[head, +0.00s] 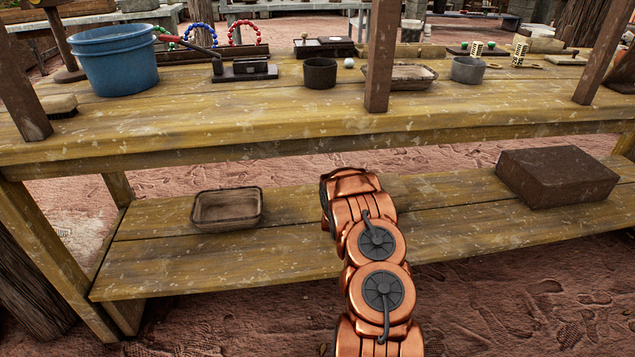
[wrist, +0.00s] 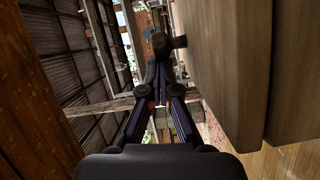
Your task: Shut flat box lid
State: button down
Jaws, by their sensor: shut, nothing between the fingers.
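The flat box (head: 557,178) is dark brown and sits on the right part of the lower shelf in the head view. Its top looks flat; I cannot tell there whether the lid is fully down. In the wrist view a large grey-brown body (wrist: 230,70), which looks like the box, fills the right side, with a seam running along it. My gripper (wrist: 162,45) is shut and empty, pointing along the left of this body. I cannot tell if it touches. In the head view my copper arm reaches over the shelf left of the box and hides the gripper.
The lower shelf (head: 440,235) has bare planks between my arm and the box. A shallow tray (head: 227,208) lies on its left part. The worktop (head: 200,118) overhangs above, holding a blue bucket (head: 115,62), cups and beads. A wooden post (head: 381,60) rises at its front edge.

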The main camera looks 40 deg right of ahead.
jog(key=shift+s+d, duration=0.25)
jog(key=shift+s, duration=0.05)
jog(key=s+a+r+p, duration=0.1)
jog(key=a+p, duration=0.3)
jog(key=a, duration=0.7)
jog(key=shift+s+a, duration=0.35)
jog(key=shift+s, duration=0.3)
